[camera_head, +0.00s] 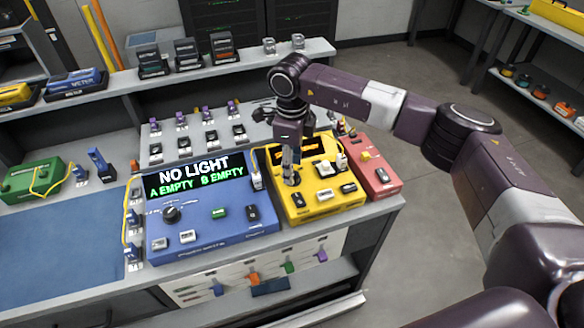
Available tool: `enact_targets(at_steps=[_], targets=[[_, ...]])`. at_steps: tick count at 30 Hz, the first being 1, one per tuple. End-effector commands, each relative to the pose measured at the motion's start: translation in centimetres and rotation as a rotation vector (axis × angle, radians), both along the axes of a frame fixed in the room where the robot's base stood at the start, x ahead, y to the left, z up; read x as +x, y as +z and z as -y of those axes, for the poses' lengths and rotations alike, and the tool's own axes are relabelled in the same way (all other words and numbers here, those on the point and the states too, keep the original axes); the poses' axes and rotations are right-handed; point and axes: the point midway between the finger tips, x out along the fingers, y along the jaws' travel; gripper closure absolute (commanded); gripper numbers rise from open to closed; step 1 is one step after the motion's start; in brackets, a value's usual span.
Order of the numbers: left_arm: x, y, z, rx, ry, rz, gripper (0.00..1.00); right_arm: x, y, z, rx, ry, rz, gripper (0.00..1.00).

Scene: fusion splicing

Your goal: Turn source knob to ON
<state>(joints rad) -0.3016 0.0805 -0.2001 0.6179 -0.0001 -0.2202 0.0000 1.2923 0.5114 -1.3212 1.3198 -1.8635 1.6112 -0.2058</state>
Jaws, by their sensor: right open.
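A blue device (215,231) stands on the bench with a lit display (197,176) reading "NO LIGHT" and "A EMPTY B EMPTY". A dark round knob (172,214) sits on its left part. A yellow device (318,207) with a partly hidden display stands to its right. My right gripper (290,179) points down over the left part of the yellow device, open, close above or at a small dark control there. The fingertips and this control are small, so I cannot tell whether they touch. I cannot read which knob is labelled source. My left gripper is not in view.
A red device (378,179) stands right of the yellow one. A green box (30,180) and a blue mat (62,235) lie at the left. Behind, a sloped rack (190,146) holds several small parts. A shelf (215,66) holds dark boxes.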

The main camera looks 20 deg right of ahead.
Motion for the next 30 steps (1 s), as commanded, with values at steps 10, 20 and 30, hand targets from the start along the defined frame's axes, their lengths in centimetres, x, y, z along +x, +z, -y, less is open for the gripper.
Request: enact_targets(at_steps=[10,20,30], targets=[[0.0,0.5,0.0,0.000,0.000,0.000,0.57,0.1,-2.2,0.0,0.002,0.000,0.001,0.57],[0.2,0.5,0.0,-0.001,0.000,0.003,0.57,0.1,-2.2,-0.1,0.002,0.001,0.002,0.77],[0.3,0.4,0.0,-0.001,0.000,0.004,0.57,0.1,-2.1,-0.1,0.003,-0.004,0.002,0.99]])
